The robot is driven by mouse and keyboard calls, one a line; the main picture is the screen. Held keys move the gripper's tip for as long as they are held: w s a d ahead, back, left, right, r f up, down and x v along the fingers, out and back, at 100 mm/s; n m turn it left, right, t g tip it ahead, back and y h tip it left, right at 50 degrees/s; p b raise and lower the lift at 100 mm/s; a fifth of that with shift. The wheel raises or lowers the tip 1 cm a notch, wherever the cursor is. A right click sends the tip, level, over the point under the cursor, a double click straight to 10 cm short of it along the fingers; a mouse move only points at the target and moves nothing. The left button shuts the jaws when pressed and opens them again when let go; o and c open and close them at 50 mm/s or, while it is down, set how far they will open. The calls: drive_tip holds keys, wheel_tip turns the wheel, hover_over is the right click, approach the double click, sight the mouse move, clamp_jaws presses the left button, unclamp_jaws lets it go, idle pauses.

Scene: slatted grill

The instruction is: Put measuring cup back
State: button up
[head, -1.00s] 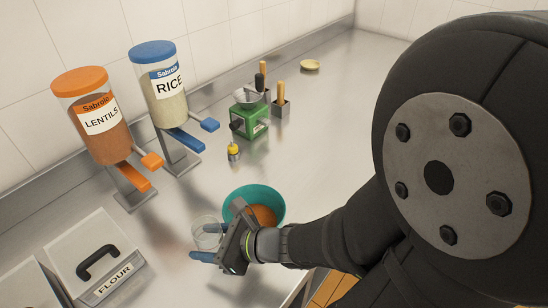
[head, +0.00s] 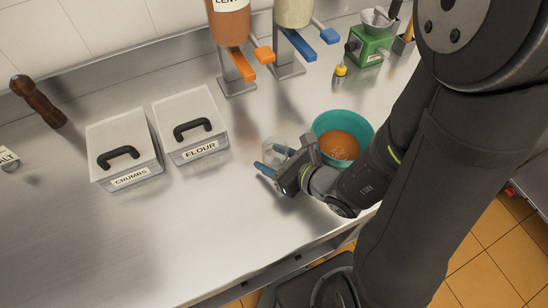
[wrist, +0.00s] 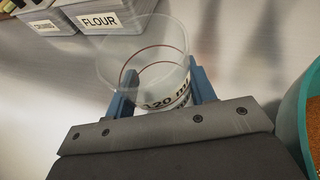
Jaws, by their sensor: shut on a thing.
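The measuring cup (wrist: 148,62) is clear plastic with a red line and dark "20 ml" lettering, and it looks empty. My gripper (wrist: 160,92) has its two blue fingers on either side of the cup and is shut on it. In the head view the cup (head: 277,150) shows faintly between the fingers of my gripper (head: 273,162), just left of the teal bowl. Whether the cup touches the counter is hard to tell.
The teal bowl (head: 319,124) holds orange lentils. Lidded boxes marked flour (head: 190,122) and crumbs (head: 124,148) stand to the left. The front left counter is clear.

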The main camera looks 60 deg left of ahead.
drive_tip(key=shift+f, duration=0.4)
drive_tip(key=shift+f, duration=0.2)
drive_tip(key=o, duration=1.1)
drive_tip(key=shift+r, duration=0.1)
drive_tip(key=shift+r, duration=0.15)
drive_tip(key=shift+v, duration=2)
